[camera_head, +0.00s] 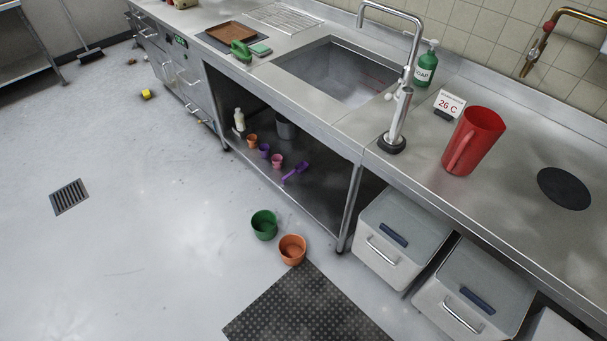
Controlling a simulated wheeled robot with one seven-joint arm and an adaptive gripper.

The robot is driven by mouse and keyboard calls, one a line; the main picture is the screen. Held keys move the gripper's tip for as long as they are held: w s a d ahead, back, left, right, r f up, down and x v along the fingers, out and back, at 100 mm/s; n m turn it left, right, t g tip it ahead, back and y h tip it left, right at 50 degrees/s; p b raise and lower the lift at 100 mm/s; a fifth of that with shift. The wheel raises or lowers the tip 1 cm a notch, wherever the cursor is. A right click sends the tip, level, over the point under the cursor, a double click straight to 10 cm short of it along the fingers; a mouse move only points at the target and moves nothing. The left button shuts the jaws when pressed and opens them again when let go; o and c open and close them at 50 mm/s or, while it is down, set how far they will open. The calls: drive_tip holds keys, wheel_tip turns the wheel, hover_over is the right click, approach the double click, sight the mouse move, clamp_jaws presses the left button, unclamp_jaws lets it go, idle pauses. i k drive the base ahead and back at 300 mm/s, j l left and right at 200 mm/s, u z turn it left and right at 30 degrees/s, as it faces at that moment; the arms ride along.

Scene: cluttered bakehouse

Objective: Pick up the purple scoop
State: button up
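A purple scoop (295,172) lies on the low shelf (312,199) under the steel counter, below the sink. Its handle points to the lower left and its other end to the upper right. It lies to the right of a small pink cup (277,161) and a small purple cup (264,151). No part of it seems covered by other things. My gripper is not in this view.
A green pot (264,225) and an orange pot (292,249) stand on the floor in front of the shelf, near a dark mat (306,308). A counter leg (349,209) and grey bins (402,234) stand to the right. The floor at left is mostly clear.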

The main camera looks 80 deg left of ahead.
sight(302, 167)
drive_tip(key=u, duration=2.95)
drive_tip(key=z, duration=3.15)
drive_tip(key=u, duration=3.5)
